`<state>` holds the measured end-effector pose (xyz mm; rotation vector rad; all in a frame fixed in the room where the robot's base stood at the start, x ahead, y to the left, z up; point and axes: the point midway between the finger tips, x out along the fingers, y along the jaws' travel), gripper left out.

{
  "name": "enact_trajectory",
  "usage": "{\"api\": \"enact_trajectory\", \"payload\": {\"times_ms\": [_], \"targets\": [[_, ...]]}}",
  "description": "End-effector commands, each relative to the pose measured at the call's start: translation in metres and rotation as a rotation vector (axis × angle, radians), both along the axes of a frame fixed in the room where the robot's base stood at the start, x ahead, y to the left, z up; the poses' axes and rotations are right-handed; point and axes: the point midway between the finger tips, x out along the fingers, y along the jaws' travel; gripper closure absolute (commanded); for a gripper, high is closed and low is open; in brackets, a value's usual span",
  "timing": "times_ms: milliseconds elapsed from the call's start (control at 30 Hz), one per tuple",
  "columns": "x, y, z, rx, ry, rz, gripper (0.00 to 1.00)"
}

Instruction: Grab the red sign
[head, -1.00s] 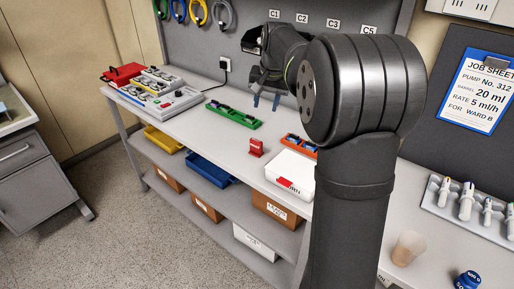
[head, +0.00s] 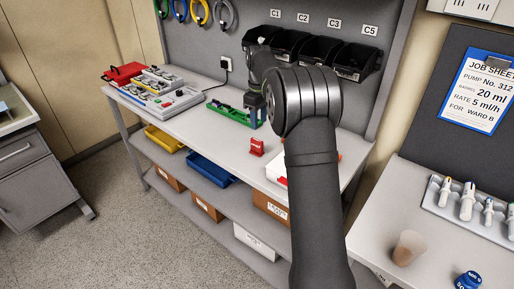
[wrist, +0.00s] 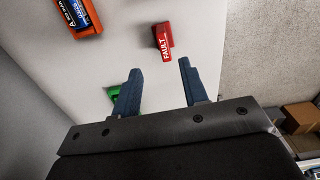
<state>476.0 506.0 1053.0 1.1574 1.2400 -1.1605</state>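The red sign (head: 257,146) is a small upright block on the grey workbench, near its front edge. In the wrist view the sign (wrist: 163,42) shows the word "FAULT" and stands beyond the fingertips, roughly between their lines. My gripper (wrist: 160,76) is open and empty, with its two blue fingers apart. In the head view my gripper (head: 252,118) is above the bench at the green tray, behind and slightly left of the sign, not touching it.
The green tray (head: 228,114) lies left of the sign. An orange tray (wrist: 89,31) with a blue battery-like item shows in the wrist view. A white box (head: 274,172) is right of the sign, partly hidden by my arm. Black bins (head: 305,48) hang behind.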

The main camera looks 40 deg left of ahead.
Motion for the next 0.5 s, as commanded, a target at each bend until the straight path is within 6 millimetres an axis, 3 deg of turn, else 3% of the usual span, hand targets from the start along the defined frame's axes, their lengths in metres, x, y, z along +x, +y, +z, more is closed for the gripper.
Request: {"api": "enact_trajectory", "payload": {"times_ms": [200,500], "targets": [[-0.001,0.000,-0.046,-0.001,0.001,-0.001,0.60],[-0.001,0.001,-0.071,0.001,0.000,-0.001,0.60]]}}
